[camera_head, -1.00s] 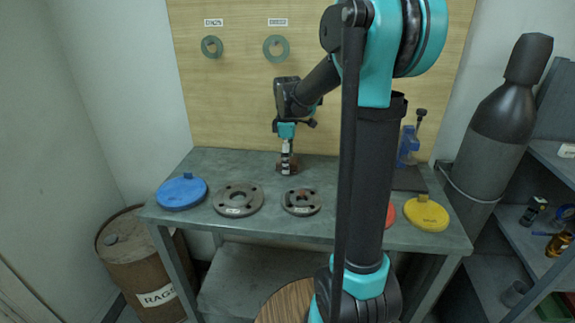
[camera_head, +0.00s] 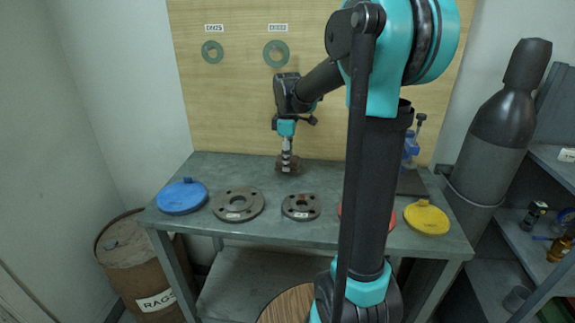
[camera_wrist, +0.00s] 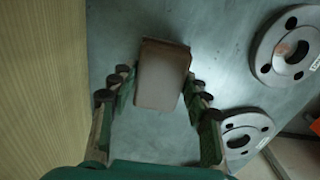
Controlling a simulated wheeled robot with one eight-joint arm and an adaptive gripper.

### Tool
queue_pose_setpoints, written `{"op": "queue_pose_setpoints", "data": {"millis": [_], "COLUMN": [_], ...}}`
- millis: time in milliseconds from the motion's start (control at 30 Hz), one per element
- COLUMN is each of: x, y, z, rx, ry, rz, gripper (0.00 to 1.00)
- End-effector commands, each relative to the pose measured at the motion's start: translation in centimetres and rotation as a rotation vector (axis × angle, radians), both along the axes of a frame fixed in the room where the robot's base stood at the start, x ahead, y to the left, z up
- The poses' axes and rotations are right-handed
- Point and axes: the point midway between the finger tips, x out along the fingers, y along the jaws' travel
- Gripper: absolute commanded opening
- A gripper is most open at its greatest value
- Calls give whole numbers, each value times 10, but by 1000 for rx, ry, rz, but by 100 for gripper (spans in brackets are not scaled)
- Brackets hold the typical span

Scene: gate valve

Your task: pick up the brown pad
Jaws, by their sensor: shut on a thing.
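The brown pad (camera_head: 287,167) is a small block near the back middle of the grey workbench (camera_head: 235,171). It also shows in the wrist view as a pale brown slab (camera_wrist: 161,78) with a darker far edge. My gripper (camera_head: 287,156) points straight down over it. In the wrist view the fingers of my gripper (camera_wrist: 156,84) stand on both sides of the pad, shut on it. A clear gap between pad and bench top does not show, so I cannot tell how high it is.
A larger flange (camera_head: 238,204) and a smaller flange (camera_head: 301,206) lie in front. A blue disc (camera_head: 181,196) is at left, a yellow disc (camera_head: 427,218) at right. A wooden board (camera_head: 235,105) rises behind. My arm hides part of the bench's right side.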

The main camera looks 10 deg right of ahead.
Motion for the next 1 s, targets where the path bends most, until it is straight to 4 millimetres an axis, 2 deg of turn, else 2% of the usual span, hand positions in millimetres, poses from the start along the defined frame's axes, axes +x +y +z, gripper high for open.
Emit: {"op": "queue_pose_setpoints", "data": {"millis": [233,467,800,1000], "x": [0,-48,-128,-162], "y": [0,16,42,53], "z": [48,45,44,44], "rx": [0,0,0,0], "ry": [0,0,0,0], "rz": [0,3,4,3], "gripper": [18,18,18,18]}}
